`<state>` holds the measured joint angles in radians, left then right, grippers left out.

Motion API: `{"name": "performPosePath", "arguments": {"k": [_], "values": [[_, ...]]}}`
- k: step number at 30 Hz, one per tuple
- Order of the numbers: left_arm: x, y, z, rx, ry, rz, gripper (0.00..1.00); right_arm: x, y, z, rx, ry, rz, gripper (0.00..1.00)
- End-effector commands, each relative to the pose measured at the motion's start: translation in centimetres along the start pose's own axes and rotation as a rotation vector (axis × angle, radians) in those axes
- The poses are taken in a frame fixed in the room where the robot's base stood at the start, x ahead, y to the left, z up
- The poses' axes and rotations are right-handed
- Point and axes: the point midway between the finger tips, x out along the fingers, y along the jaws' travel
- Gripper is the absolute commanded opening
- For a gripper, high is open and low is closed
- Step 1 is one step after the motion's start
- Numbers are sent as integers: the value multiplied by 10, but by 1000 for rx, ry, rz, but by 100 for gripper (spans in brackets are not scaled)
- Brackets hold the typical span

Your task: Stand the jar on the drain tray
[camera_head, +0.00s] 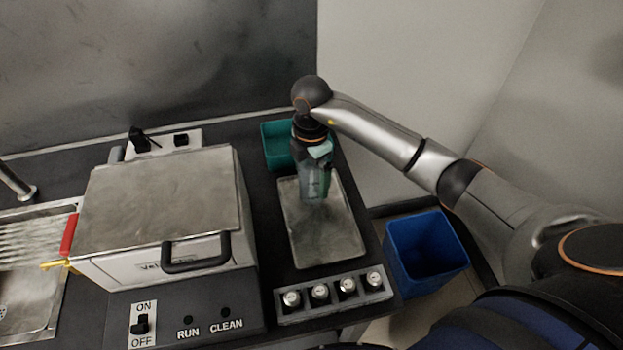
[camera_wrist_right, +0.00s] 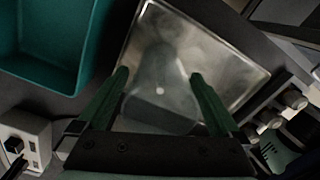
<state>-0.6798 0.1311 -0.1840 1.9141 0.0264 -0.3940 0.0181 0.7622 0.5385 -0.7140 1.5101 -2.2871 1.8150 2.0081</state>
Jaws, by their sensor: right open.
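A clear, greyish see-through jar (camera_head: 312,194) appears upright on the metal drain tray (camera_head: 335,250), towards its back end. In the right wrist view the jar (camera_wrist_right: 162,84) is a faint dark shape over the tray (camera_wrist_right: 226,58), between my fingers. My right gripper (camera_head: 315,178) points down around the jar. In the wrist view its green fingers (camera_wrist_right: 160,74) are spread wide, with a gap on either side of the jar. The jar's upper part is partly hidden by the gripper in the head view. My left gripper is not in view.
A teal bin (camera_head: 277,146) stands behind the tray. A row of several knobs (camera_head: 334,293) lies in front. The lidded machine (camera_head: 165,205) is left, with a sink (camera_head: 30,290) beyond it. A blue bin (camera_head: 425,250) stands on the floor at right.

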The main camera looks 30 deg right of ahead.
Motion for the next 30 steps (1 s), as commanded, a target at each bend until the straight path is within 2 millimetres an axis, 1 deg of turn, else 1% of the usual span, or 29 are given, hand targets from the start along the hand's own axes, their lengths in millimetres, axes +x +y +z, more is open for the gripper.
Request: {"name": "performPosePath", "arguments": {"k": [1,6,9,13,15,18,30], "values": [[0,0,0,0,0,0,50,-12,1,0,0,0,5,100],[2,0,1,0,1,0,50,-50,2,0,0,0,7,100],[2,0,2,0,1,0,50,-70,1,0,0,0,5,100],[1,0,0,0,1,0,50,-91,1,1,1,-1,3,100],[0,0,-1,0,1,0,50,-98,1,0,0,-1,3,100],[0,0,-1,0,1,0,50,-102,0,0,1,0,1,100],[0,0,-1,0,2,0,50,-103,0,0,1,1,0,100]]}}
